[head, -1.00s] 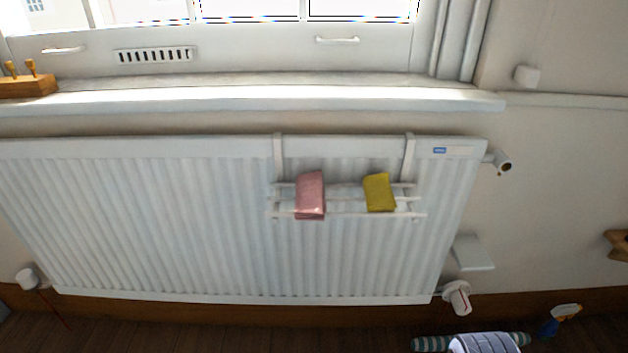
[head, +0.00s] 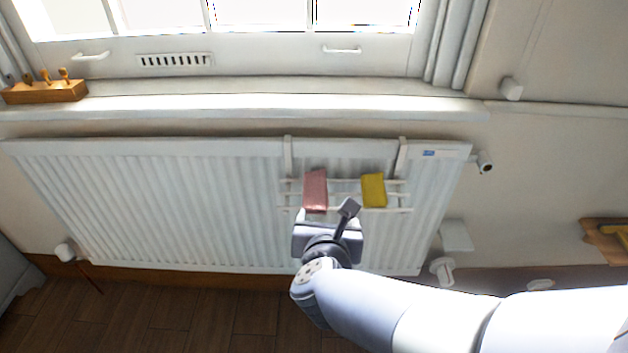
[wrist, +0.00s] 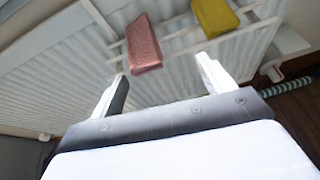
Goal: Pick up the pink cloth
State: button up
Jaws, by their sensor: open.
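The pink cloth (head: 315,190) hangs folded over the white rail rack (head: 345,209) on the front of the radiator. The pink cloth also shows in the wrist view (wrist: 143,45), ahead of my gripper and between the lines of its fingers. My gripper (head: 325,213) is open and empty, in front of the radiator and just below the pink cloth in the head view. In the wrist view its two fingers (wrist: 162,72) stand wide apart, and the cloth appears beyond their tips. I see no contact with the cloth.
A yellow cloth (head: 373,190) hangs on the same rack, right of the pink one; it shows in the wrist view (wrist: 214,16). The white radiator (head: 170,200) stands behind, under the windowsill (head: 250,106). A wooden peg block (head: 45,91) sits on the sill's left. The left floor is clear.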

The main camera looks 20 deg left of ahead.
aim_at(315, 194)
jog(key=shift+n+y, duration=0.4)
jog(key=shift+n, duration=0.3)
jog(key=w+a, duration=0.1)
jog(key=w+a+f+b, duration=0.1)
jog(key=w+a, duration=0.1)
jog(key=shift+w+b, duration=0.25)
jog(key=shift+b, duration=0.05)
jog(key=x, duration=0.2)
jog(key=b+x, duration=0.1)
jog(key=x, duration=0.1)
jog(key=r+x, duration=0.1)
jog(key=x, duration=0.1)
jog(key=shift+w+a+f, duration=0.1)
jog(key=shift+w+a, duration=0.05)
jog(key=shift+w, duration=0.2)
jog(key=c, duration=1.1)
